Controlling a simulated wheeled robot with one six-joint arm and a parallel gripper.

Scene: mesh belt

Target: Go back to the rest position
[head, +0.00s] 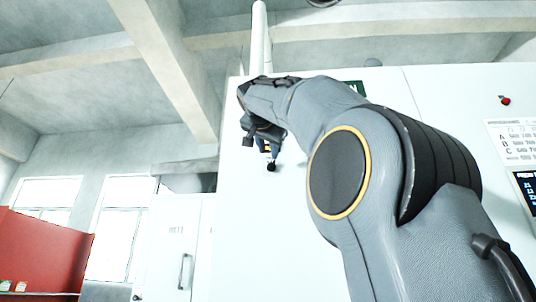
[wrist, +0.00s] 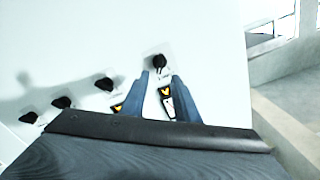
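My gripper (wrist: 163,77) shows in the wrist view as two blue-grey fingers with a clear gap between them. It is open and nothing is visibly held. A black knob (wrist: 158,61) on the white panel (wrist: 210,50) shows just past the fingertips. In the head view, my arm reaches up and left across the white cabinet (head: 270,230). My gripper (head: 263,137) is partly hidden there, close to the cabinet face, with a black knob (head: 271,166) just below it.
More black knobs (wrist: 107,83) run in a slanting row to the left in the wrist view. Orange-marked labels or switches (wrist: 166,92) lie by the fingers. A red button (head: 505,100) is on the cabinet's right. A red panel (head: 45,255) stands far left.

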